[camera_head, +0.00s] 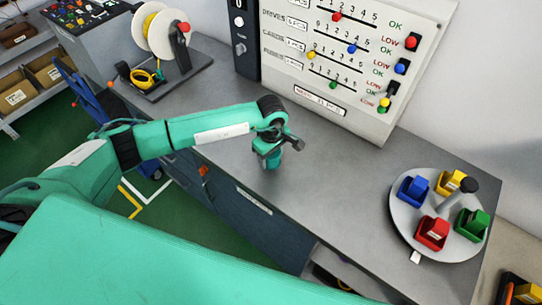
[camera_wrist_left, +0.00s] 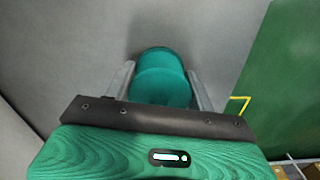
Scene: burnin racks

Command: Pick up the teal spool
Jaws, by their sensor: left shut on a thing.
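The teal spool (camera_wrist_left: 160,78) stands between the two fingers of my left gripper (camera_wrist_left: 160,88) in the left wrist view. The gripper is shut on it, one finger on each side. In the head view my left gripper (camera_head: 268,150) points down over the grey bench top, and part of the teal spool (camera_head: 272,162) shows below its fingers. I cannot tell whether the spool touches the bench. My right gripper does not show.
A round turntable (camera_head: 408,229) with blue, yellow, red and green bins stands at the bench's right end. A white counter panel (camera_head: 372,112) stands at the back. A cable reel (camera_head: 162,30) stands at the left. The bench (camera_head: 325,185) between gripper and turntable is clear.

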